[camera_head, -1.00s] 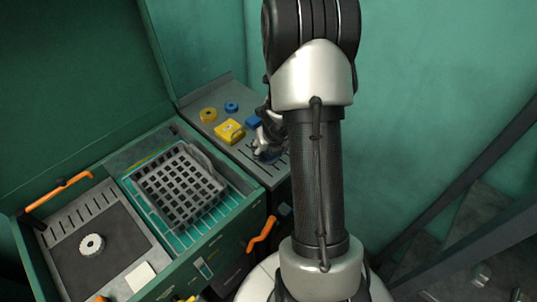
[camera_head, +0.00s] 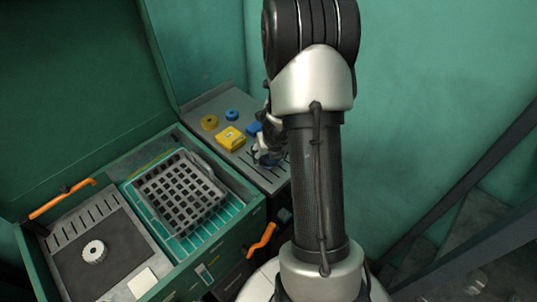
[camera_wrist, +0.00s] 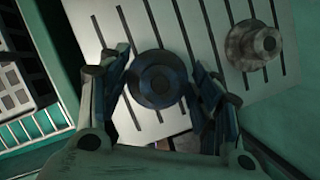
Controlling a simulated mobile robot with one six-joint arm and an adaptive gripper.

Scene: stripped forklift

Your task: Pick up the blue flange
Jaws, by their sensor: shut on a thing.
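The blue flange (camera_wrist: 157,78) shows in the wrist view as a dark bluish disc with a round raised hub. It lies between the two fingers of my gripper (camera_wrist: 158,88), over the slotted grey plate. My gripper is shut on it; one finger is at its left side and one at its right. In the head view my gripper (camera_head: 267,153) is low over the right part of the grey worktop, partly hidden by my arm. The wrist view does not clearly show whether the flange touches the plate.
A grey flange-like part (camera_wrist: 253,45) stands to the right on the plate. A grey basket (camera_head: 181,190) stands to the left.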

